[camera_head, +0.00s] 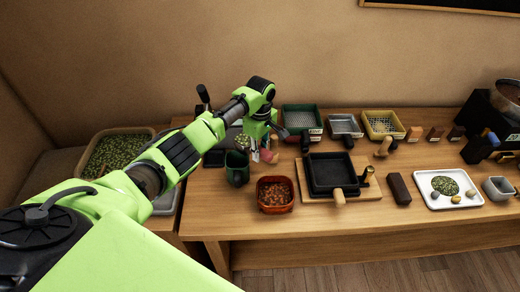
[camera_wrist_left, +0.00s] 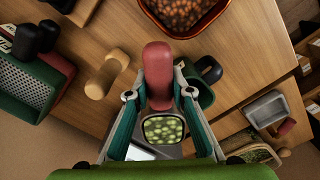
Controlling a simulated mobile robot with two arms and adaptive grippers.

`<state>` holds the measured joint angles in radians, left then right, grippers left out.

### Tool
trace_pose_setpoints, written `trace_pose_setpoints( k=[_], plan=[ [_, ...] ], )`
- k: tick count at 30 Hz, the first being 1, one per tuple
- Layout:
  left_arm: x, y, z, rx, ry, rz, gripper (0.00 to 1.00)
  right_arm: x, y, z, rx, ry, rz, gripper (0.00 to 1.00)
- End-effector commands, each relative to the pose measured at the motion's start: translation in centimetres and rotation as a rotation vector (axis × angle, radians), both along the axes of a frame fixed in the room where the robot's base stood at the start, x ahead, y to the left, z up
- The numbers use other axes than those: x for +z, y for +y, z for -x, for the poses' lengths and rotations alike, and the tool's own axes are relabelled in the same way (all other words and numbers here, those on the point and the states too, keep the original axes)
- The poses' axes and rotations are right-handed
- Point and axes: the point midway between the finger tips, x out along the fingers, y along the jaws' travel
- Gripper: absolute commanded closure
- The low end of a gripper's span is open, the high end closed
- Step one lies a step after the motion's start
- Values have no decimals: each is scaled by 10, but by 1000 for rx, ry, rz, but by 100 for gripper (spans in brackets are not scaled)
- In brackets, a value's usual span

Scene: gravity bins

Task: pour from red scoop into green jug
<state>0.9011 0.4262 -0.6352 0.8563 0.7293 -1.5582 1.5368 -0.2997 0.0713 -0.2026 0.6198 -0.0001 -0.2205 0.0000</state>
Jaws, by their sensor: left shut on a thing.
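My left gripper (camera_head: 263,152) is shut on the red handle of the red scoop (camera_head: 269,156). In the left wrist view the gripper (camera_wrist_left: 158,95) has a finger on each side of the scoop's red handle (camera_wrist_left: 158,70). The scoop's bowl holds green pieces (camera_wrist_left: 163,129). The dark green jug (camera_head: 237,170) stands upright on the table, just left of and in front of the gripper. In the left wrist view the jug (camera_wrist_left: 207,72) shows right of the handle, partly hidden by a finger. The scoop's bowl is apart from the jug in that view.
A red-orange bin (camera_head: 275,197) of brown-orange pieces stands in front. A big bin (camera_head: 86,170) of green pieces is at the left. A black tray (camera_head: 331,154) on a board is to the right, with a green sieve (camera_head: 285,120) behind. A white tray (camera_head: 427,204) lies further right.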

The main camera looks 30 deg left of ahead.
Motion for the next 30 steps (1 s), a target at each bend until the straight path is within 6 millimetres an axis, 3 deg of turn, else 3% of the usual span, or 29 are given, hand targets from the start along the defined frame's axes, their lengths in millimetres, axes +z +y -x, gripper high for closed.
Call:
trace_pose_setpoints(
  k=[1, 2, 5, 22, 30],
  plan=[
    [-9, 0, 0, 0, -1, -1, 100, -9, -1, 0, 1, 1, 1, 60],
    [-1, 2, 0, 0, -25, 2, 100, 2, -1, 1, 1, 2, 1, 60],
    [3, 2, 1, -1, -92, 14, 100, 12, -4, 1, 2, 2, 5, 60],
    [7, 1, 0, -3, -572, 97, 100, 10, -11, 0, 0, -1, 12, 60],
    [5, 0, -1, -2, -689, 120, 100, -19, -9, 0, -1, -1, 10, 60]
  ],
)
